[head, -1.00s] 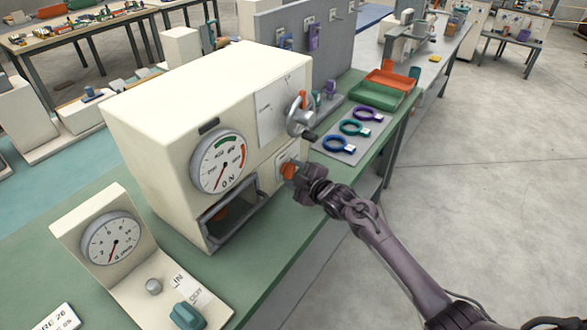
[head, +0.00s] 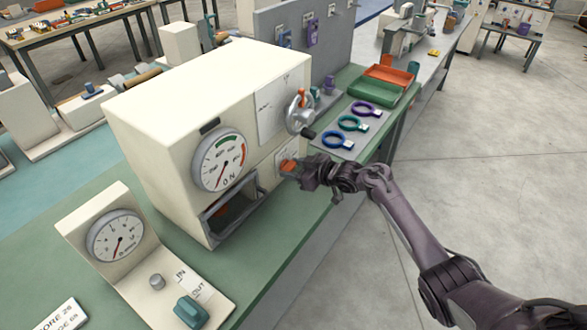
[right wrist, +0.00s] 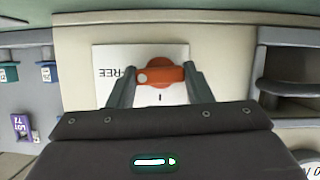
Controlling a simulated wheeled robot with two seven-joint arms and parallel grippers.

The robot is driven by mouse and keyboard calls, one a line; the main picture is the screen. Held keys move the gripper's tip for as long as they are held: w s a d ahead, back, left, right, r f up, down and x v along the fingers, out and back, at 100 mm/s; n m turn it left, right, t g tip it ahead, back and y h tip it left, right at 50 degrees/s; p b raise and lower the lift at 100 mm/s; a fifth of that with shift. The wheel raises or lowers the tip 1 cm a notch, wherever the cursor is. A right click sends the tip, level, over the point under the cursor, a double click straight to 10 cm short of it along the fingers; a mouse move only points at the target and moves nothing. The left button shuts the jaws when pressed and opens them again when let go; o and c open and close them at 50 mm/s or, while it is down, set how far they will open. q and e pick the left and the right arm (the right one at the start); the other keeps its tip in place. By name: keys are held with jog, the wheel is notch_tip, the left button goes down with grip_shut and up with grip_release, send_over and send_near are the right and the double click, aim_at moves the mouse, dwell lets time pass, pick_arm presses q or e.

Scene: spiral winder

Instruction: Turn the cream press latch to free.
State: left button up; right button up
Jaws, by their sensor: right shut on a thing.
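The cream press (head: 150,110) stands on the green bench with its dial and open window facing forward. Its orange latch (head: 288,165) is low on the front, at the right of the window. In the right wrist view the latch (right wrist: 160,75) lies crosswise on a white plate (right wrist: 113,92), its pale dot toward the upside-down, partly hidden FREE lettering. My right gripper (head: 301,171) is at the latch. In the right wrist view its fingers (right wrist: 160,88) are shut on the latch from both sides. My left gripper is not in view.
Blue, teal and purple rings lie on a grey board (head: 335,148) to the right, before a green tray (head: 378,93). A small gauge stand (head: 118,238) is at the lower left.

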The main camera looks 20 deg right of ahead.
jog(key=shift+f+m, duration=0.1)
jog(key=shift+m, duration=0.3)
dwell(0.3)
jog(key=o, duration=1)
jog(key=shift+d, duration=0.1)
jog(key=v, duration=0.7)
jog(key=shift+s+d+r+b, duration=0.25)
jog(key=shift+d+b, duration=0.05)
jog(key=shift+b, duration=0.1)
